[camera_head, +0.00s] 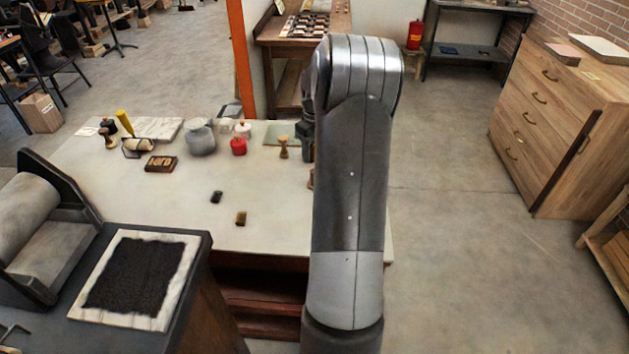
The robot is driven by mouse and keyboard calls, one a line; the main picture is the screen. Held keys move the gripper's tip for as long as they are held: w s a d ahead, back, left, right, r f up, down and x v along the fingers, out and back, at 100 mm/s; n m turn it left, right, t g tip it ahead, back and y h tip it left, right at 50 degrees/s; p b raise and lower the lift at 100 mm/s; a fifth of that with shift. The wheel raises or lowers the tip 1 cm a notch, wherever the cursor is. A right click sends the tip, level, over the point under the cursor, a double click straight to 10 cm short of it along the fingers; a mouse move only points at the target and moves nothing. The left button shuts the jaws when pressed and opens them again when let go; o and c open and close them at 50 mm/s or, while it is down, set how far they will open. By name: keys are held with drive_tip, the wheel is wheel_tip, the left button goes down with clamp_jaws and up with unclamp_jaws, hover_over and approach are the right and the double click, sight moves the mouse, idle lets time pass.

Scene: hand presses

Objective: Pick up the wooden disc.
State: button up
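I cannot pick out a wooden disc with certainty. A small brown edge (310,180) shows on the white-topped table (140,208), just left of my arm; the arm hides the rest of it, and I cannot tell whether it is the disc. My arm stands upright across the middle of the view and covers the table's right part. Dark parts at the end of my arm, perhaps my gripper (305,145), show at its left edge, above the table. The fingers are hidden behind the arm, so I cannot see whether they hold anything.
The table holds a grey round jar (200,139), a red pot (238,147), a wooden-handled stamp (283,147), a brown type block (160,163) and two small blocks (241,218) (216,197). A roller press (35,235) stands front left. The table's front middle is mostly clear.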

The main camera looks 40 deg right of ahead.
wheel_tip(320, 180, down, 5)
drive_tip(key=shift+r, duration=0.2)
drive_tip(key=shift+w+d+f, duration=0.1)
drive_tip(key=shift+w+f, duration=0.1)
drive_tip(key=shift+f, duration=1.15)
drive_tip(key=shift+w+f, duration=0.15)
drive_tip(key=shift+f, duration=1.15)
drive_tip(key=shift+c, duration=0.4)
drive_tip(key=c, duration=1)
drive_tip(key=shift+r, duration=0.15)
